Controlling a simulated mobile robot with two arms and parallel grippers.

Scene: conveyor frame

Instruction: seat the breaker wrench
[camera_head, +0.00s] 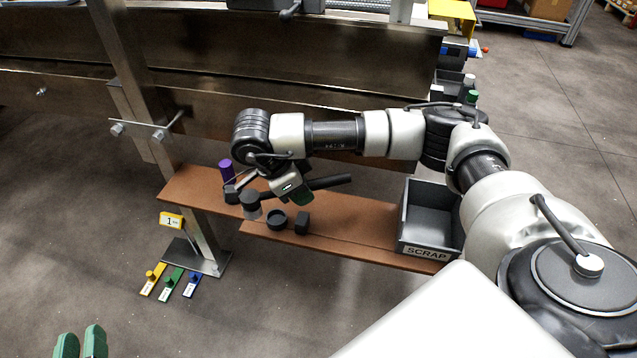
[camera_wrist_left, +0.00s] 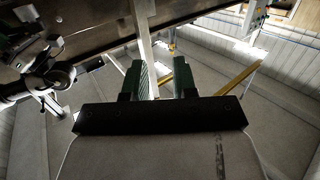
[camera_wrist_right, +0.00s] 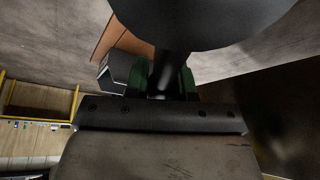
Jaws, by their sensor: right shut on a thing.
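The breaker wrench (camera_head: 330,183), a dark bar, is held above the brown shelf in the head view. My right gripper (camera_head: 301,196), with green fingertips, is shut on it. In the right wrist view the dark bar (camera_wrist_right: 172,68) runs between the green fingers, below a large dark round shape. A dark round head (camera_head: 249,197) shows left of the gripper, above a pale short cylinder; I cannot tell whether they touch. My left gripper (camera_head: 80,343) is open and empty at the lower left, and its fingers stand apart in the left wrist view (camera_wrist_left: 159,80).
The brown shelf (camera_head: 345,238) carries a dark ring (camera_head: 277,220), a dark block (camera_head: 302,223), a purple cylinder (camera_head: 226,172) and a grey SCRAP bin (camera_head: 431,252). A steel post (camera_head: 150,110) rises at left. Yellow, green and blue tags (camera_head: 172,284) lie by its foot.

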